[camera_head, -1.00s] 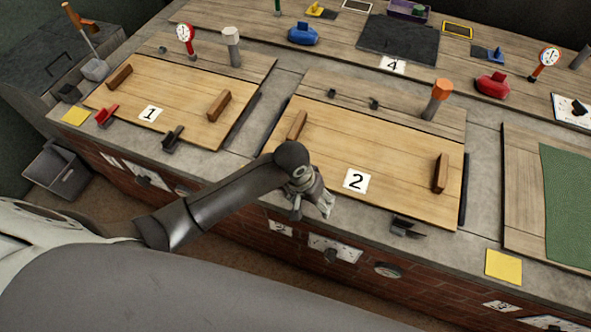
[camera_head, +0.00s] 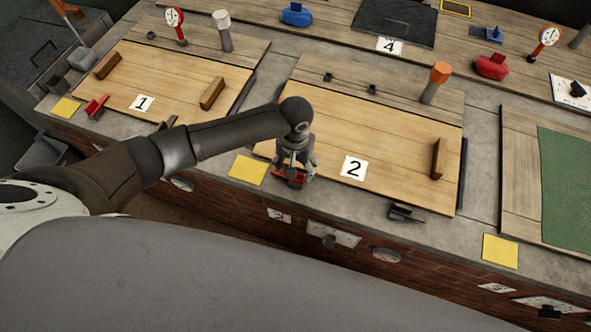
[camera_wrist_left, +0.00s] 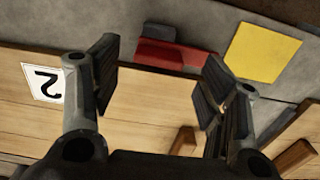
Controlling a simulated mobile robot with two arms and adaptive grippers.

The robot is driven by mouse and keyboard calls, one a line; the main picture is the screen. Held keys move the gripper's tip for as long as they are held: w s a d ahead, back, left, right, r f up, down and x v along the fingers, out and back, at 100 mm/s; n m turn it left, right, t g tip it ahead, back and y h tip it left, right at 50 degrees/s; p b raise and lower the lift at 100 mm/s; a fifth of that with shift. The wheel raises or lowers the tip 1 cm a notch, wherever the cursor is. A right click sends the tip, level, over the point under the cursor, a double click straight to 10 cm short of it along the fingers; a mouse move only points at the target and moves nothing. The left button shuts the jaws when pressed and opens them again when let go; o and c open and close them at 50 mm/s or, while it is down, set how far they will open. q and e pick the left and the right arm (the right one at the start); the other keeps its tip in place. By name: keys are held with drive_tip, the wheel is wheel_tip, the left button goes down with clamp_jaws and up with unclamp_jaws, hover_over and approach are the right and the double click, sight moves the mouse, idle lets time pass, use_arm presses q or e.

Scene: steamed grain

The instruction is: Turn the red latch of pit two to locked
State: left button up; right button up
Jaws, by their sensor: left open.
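The red latch (camera_head: 283,179) of pit two sits on the grey counter at the front left edge of the wooden lid marked 2 (camera_head: 400,125). My left gripper (camera_head: 296,174) points down over it and partly hides it in the head view. In the left wrist view the red latch (camera_wrist_left: 172,56) lies ahead between the two spread fingers. The left gripper (camera_wrist_left: 160,80) is open, with nothing held between the fingers. I cannot tell whether a finger touches the latch. The right gripper is not in view.
A yellow card (camera_head: 248,170) lies left of the latch. A dark bracket (camera_head: 405,212) sits at pit two's front right. Wooden handles, such as the right one (camera_head: 437,158), and an orange-topped post (camera_head: 436,82) rise from pit two. Lid 1 (camera_head: 170,82) is to the left.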

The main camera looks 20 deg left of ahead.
use_arm(q)
drive_tip(key=shift+f, duration=1.75)
drive_tip(key=c, duration=1.4)
drive_tip(key=shift+c, duration=0.3)
